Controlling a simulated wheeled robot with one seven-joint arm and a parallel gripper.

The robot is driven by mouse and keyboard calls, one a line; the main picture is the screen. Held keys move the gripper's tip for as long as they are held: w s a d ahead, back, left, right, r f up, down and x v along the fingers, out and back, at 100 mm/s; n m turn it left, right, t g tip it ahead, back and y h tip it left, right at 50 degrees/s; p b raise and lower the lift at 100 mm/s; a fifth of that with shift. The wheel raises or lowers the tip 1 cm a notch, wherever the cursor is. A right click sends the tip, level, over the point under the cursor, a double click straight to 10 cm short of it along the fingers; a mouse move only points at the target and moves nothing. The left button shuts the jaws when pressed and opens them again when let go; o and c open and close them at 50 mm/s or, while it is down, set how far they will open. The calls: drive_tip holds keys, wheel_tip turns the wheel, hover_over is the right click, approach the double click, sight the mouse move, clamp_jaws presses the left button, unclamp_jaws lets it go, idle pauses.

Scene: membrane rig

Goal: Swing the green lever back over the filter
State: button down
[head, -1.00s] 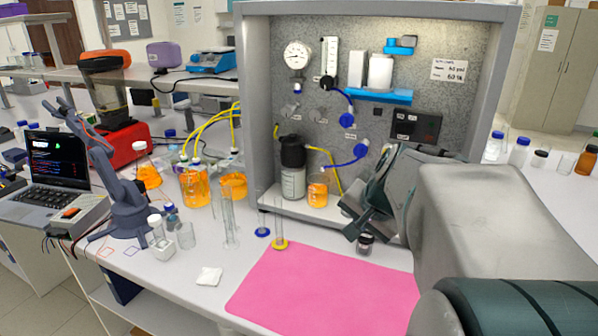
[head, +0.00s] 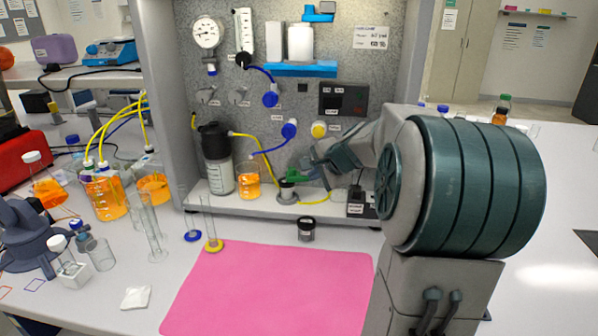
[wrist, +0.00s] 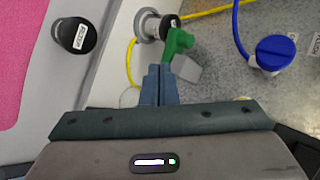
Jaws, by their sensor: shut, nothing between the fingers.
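The green lever (head: 296,173) is beside a small metal fitting with a dark top (head: 287,191) at the foot of the rig. In the wrist view the lever (wrist: 179,41) lies just past my fingertips, to the right of that fitting (wrist: 150,23). My gripper (head: 312,160) is shut and empty. In the wrist view its fingertips (wrist: 160,68) are at the lever's lower end; I cannot tell whether they touch it. The fitting seems to be the filter seat, but I cannot tell whether a filter is in it.
A black-capped jar (head: 306,230) stands in front of the rig; its cap (wrist: 73,37) shows in the wrist view. A yellow tube (wrist: 205,12) runs by the fitting. A blue knob (wrist: 275,52) is on the panel. A pink mat (head: 270,290) lies clear in front.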

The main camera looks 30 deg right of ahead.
sight(295, 176)
drive_tip(key=shift+w+a+f+p, duration=0.1)
drive_tip(key=shift+w+f+p, duration=0.35)
drive_tip(key=shift+w, duration=0.8)
drive_tip(key=shift+w+a+f+p, duration=0.15)
drive_tip(key=shift+w+f+p, duration=0.35)
drive_tip(key=shift+w, duration=0.7)
drive_tip(key=shift+w+a+f+p, duration=0.1)
drive_tip(key=shift+w+f+p, duration=0.15)
drive_tip(key=shift+w+f, duration=0.7)
drive_tip(key=shift+w+d+r, duration=0.1)
drive_tip(key=shift+w+r, duration=0.2)
drive_tip(key=shift+r, duration=0.05)
